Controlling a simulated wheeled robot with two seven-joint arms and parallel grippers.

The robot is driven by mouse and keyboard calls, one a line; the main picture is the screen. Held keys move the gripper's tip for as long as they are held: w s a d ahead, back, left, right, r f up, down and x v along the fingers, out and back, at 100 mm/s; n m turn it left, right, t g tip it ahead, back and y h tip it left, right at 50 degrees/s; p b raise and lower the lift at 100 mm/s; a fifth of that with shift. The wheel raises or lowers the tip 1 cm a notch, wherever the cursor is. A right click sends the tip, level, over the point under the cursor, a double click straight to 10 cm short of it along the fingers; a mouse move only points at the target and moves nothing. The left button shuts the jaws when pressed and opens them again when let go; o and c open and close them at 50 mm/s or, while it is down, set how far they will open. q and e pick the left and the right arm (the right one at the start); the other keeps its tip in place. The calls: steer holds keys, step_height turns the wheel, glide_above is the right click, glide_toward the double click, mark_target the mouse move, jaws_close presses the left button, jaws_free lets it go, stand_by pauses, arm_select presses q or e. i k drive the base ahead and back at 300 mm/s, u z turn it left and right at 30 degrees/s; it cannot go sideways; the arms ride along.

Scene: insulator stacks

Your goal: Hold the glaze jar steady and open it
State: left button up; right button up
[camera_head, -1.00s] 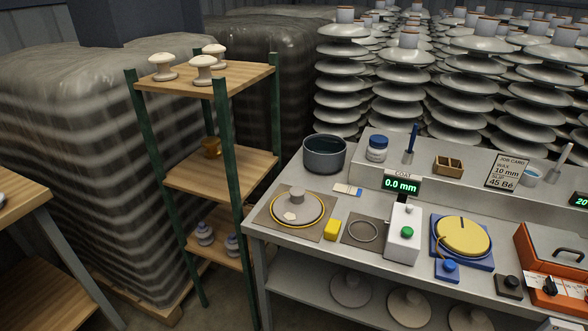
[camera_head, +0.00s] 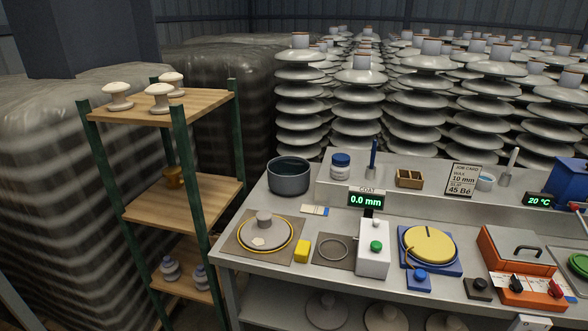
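A small white jar with a blue lid (camera_head: 341,165), which I take as the glaze jar, stands upright on the raised back ledge of the grey workbench (camera_head: 300,207). Its lid is on. It is right of a dark grey bucket (camera_head: 289,176) holding dark liquid. Neither of my grippers is in view, and nothing touches the jar.
Near the jar are a blue-handled tool in a holder (camera_head: 373,158), a COAT display (camera_head: 366,199) and a wooden box (camera_head: 409,179). A disc insulator (camera_head: 265,231) lies at front left. A green-posted shelf (camera_head: 185,192) stands left; insulator stacks (camera_head: 360,105) are behind.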

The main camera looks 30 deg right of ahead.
mark_target(338, 172)
steer(key=u, duration=0.85)
steer(key=k, duration=0.95)
steer(key=z, duration=1.7)
steer(key=i, duration=0.4)
steer(key=u, duration=0.05)
